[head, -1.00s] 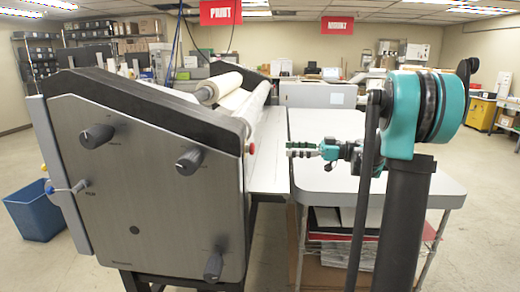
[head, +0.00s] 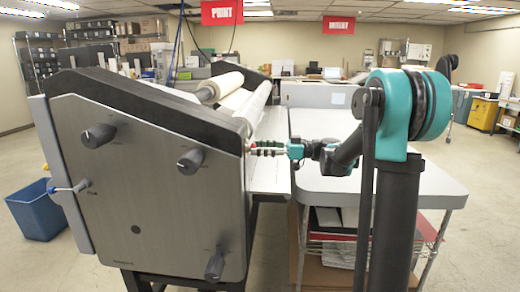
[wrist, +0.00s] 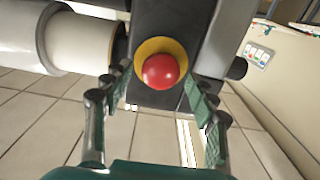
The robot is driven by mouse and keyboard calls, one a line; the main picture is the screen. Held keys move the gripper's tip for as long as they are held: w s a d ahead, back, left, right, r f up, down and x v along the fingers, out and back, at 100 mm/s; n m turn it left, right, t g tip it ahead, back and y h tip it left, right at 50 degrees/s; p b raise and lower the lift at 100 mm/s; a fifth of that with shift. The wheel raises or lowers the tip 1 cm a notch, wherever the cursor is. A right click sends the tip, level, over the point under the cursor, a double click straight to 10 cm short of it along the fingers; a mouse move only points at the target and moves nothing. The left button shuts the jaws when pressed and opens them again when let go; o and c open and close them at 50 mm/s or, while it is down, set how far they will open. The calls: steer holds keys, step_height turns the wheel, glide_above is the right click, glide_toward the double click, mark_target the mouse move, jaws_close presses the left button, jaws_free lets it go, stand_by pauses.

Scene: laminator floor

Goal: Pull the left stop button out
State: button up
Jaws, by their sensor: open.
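The left stop button (wrist: 161,71) is a red dome on a yellow collar, set in the dark end panel of the laminator (head: 165,185). In the wrist view it sits between the tips of my gripper (wrist: 157,82), with one green-padded finger on each side. The fingers are open, and a gap shows between each finger and the red dome. In the head view my gripper (head: 258,148) reaches left to the laminator's right edge, and its fingertips largely cover the button. I cannot tell how deep the fingertips are relative to the button's head.
A white roller (wrist: 80,42) lies left of the button in the wrist view. A white table (head: 390,187) stands right of the laminator, under my arm. Dark knobs (head: 189,159) stick out of the laminator's side panel. A blue bin (head: 37,210) stands at left.

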steer(key=shift+c, duration=0.3)
jaws_close()
steer(key=shift+d, duration=0.7)
steer(key=shift+o, duration=0.3)
jaws_free()
steer(key=shift+d, duration=0.1)
